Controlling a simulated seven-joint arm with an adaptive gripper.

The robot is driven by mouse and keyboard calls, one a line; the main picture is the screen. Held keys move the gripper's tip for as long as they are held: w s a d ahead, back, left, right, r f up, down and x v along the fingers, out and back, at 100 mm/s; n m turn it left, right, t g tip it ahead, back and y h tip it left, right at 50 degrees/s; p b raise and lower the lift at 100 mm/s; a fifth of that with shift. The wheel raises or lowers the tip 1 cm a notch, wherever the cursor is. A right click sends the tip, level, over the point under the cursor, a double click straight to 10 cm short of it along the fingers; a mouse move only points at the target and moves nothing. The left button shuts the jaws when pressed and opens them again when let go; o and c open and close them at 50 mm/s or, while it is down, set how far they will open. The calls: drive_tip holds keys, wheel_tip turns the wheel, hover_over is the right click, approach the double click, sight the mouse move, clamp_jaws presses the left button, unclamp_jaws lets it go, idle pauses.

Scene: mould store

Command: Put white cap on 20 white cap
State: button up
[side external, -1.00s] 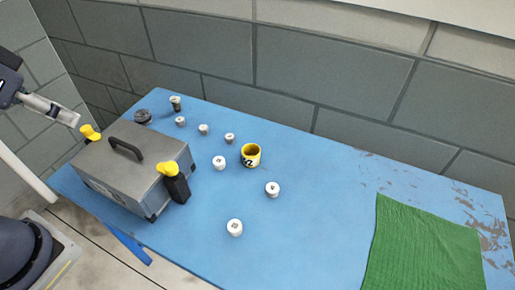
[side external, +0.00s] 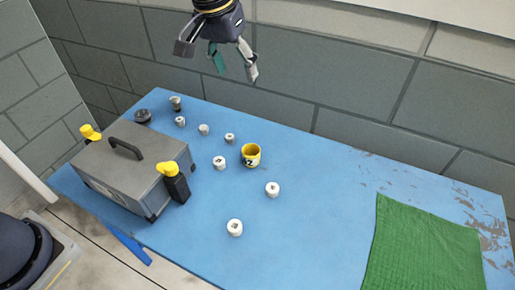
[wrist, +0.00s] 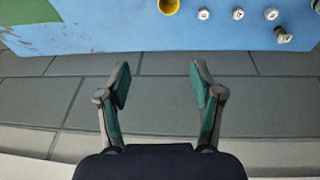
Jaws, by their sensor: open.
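Several small white caps with dark marks on top stand on the blue table. In the side view the nearest is a larger white cap (side external: 234,227), with another white cap (side external: 272,189) behind it to the right. A third white cap (side external: 219,162) is left of the yellow cup, and smaller caps (side external: 203,129) run toward the back left. The marks are too small to read, so I cannot tell which is the 20. My gripper (side external: 217,62) is open and empty, high beyond the table's back edge. In the wrist view my gripper (wrist: 160,85) has nothing between its fingers.
A yellow cup (side external: 251,156) stands mid-table. A grey metal box (side external: 125,165) with a black handle and yellow-topped parts fills the left. A dark knob (side external: 142,115) and a grey fitting (side external: 175,102) stand behind it. A green cloth (side external: 425,250) lies right. A block wall (side external: 330,75) rises behind.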

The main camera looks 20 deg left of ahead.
drive_tip(key=d+f+m+g, duration=0.1)
drive_tip(key=d+f+g, duration=0.1)
drive_tip(key=d+f, duration=0.6)
drive_tip(key=m+y, duration=0.1)
hover_over(273, 187)
drive_tip(key=shift+g, duration=0.3)
drive_tip(key=f, duration=1.8)
drive_tip(key=shift+s+a, duration=0.2)
drive_tip(key=shift+s, duration=0.2)
drive_tip(key=f, duration=0.4)
drive_tip(key=w+f, duration=0.1)
drive_tip(key=f, duration=0.1)
drive_tip(key=shift+d+f, duration=0.15)
drive_tip(key=shift+d, duration=0.05)
drive_tip(key=shift+c, duration=0.3)
drive_tip(key=c, duration=0.9)
